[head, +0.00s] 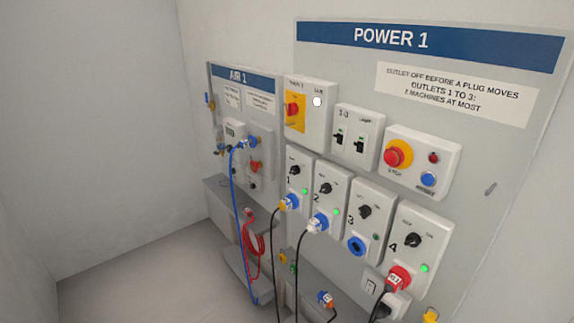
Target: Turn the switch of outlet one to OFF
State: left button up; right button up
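Outlet one (301,182) is the leftmost of the white outlet boxes in a row on the POWER 1 panel. Its black rotary switch (295,170) sits in the upper part of the box, and I cannot read its position marks at this size. A green lamp (291,190) on the box is lit. A blue plug (289,202) with a yellow part and a black cable sits in its socket. Neither of my grippers is in view.
Outlet two (330,203) and outlet four (420,250) have plugs in; outlet three's socket (357,245) is empty. Above are a red-yellow main switch (293,110), breakers (349,139) and a red stop button (396,154). The AIR 1 panel (240,77) with hoses stands left.

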aim_at(295, 170)
jog(key=i+j+z, duration=0.15)
jog(key=i+j, duration=0.2)
jog(key=i+j+z, duration=0.1)
jog(key=i+j, duration=0.2)
jog(key=j, duration=0.35)
